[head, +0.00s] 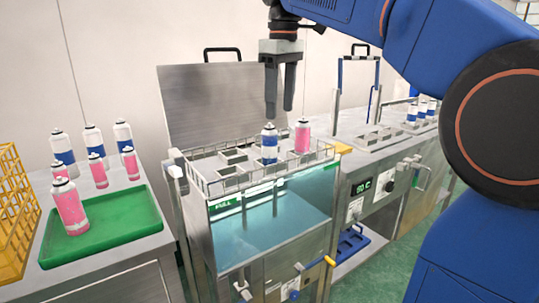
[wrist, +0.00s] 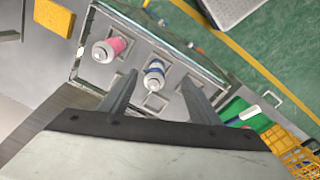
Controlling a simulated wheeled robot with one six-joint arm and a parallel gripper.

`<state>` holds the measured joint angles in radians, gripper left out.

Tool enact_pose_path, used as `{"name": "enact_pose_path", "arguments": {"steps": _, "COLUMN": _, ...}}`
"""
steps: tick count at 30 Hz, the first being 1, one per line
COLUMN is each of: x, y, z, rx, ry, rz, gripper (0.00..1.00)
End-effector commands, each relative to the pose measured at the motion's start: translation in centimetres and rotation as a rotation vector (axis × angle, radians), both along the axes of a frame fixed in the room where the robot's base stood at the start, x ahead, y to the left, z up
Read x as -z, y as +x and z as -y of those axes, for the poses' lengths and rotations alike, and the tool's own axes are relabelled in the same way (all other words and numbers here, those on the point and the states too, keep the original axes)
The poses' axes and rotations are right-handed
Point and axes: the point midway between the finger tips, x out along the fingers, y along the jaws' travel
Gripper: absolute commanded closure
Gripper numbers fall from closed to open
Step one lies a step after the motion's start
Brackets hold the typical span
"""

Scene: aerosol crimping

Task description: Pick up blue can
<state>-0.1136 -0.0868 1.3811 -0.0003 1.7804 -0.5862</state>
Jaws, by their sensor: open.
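The blue can (head: 269,146), white with a blue band, stands upright in a slot of the metal rack (head: 205,190) over the water bath. A pink can (head: 302,136) stands in the same rack to its right. My gripper (head: 279,108) is open and empty, pointing down just above the blue can. In the wrist view the blue can (wrist: 154,72) shows between and beyond the two fingertips (wrist: 157,80), with the pink can (wrist: 108,48) to its left. The fingers do not visibly touch the can.
On the left bench, several blue-banded and pink cans (head: 98,170) stand behind a green tray (head: 100,228) holding one pink can. A yellow crate (head: 14,215) is at the far left. A raised metal lid (head: 210,105) stands behind the rack. More blue-banded cans (head: 421,110) stand at right.

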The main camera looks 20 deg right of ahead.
Motion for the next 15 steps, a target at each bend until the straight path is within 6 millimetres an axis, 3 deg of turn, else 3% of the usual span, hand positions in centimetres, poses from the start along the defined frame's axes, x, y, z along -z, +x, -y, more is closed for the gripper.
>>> {"name": "enact_pose_path", "arguments": {"steps": 3, "x": -1.8, "y": 2.3, "z": -0.8, "rx": -0.063, "ry": -0.006, "rz": -0.029, "gripper": 0.44}}
{"name": "enact_pose_path", "arguments": {"steps": 7, "x": -3.1, "y": 3.5, "z": -1.3, "rx": -0.112, "ry": -0.01, "rz": -0.053, "gripper": 0.44}}
{"name": "enact_pose_path", "arguments": {"steps": 11, "x": -3.5, "y": 4.0, "z": -1.6, "rx": -0.135, "ry": -0.012, "rz": -0.065, "gripper": 0.44}}
{"name": "enact_pose_path", "arguments": {"steps": 15, "x": -2.5, "y": 4.0, "z": -1.6, "rx": -0.139, "ry": -0.012, "rz": -0.069, "gripper": 0.44}}
